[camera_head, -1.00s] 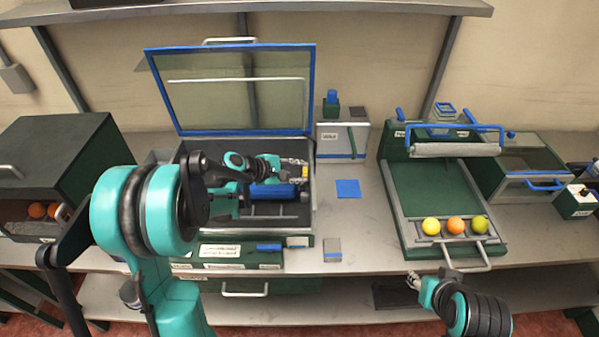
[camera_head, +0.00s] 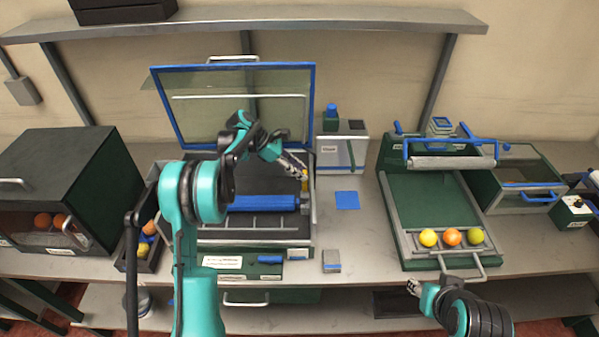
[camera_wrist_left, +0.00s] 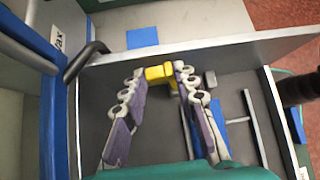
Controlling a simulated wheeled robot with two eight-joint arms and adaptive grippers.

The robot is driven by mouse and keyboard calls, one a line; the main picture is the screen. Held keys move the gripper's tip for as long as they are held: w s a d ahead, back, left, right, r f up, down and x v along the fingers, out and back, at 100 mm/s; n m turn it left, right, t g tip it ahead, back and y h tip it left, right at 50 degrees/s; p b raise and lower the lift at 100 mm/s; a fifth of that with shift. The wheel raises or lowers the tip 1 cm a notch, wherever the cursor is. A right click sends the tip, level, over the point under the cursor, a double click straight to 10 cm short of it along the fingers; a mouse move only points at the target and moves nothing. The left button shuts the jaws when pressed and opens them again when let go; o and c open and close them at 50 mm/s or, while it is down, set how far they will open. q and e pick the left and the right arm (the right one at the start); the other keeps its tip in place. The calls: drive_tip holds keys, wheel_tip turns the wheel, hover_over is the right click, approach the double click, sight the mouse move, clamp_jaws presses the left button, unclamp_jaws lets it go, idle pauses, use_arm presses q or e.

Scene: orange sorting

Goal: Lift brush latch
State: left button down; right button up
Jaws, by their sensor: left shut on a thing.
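The yellow brush latch (camera_wrist_left: 158,74) sits at the right inner wall of the open box (camera_head: 311,228), near the right end of a blue roller brush (camera_head: 262,203). My left gripper (camera_head: 304,174) reaches down into the box at that wall. In the left wrist view its fingertips (camera_wrist_left: 160,72) are closed on the yellow latch, one on each side.
The box's glazed blue-framed lid (camera_head: 240,105) stands open behind the arm. A tray (camera_head: 404,240) with three fruits is on the right. A dark cabinet (camera_head: 100,160) with oranges is at left. A blue square (camera_head: 346,200) lies on the clear bench middle.

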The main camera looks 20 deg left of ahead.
use_arm(q)
drive_tip(key=shift+w+a, duration=0.15)
drive_tip(key=shift+w, duration=0.15)
drive_tip(key=shift+g, duration=0.3)
drive_tip(key=c, duration=1.6)
unclamp_jaws()
drive_tip(key=shift+o, duration=1.2)
drive_tip(key=shift+w, duration=0.1)
drive_tip(key=shift+f, duration=0.1)
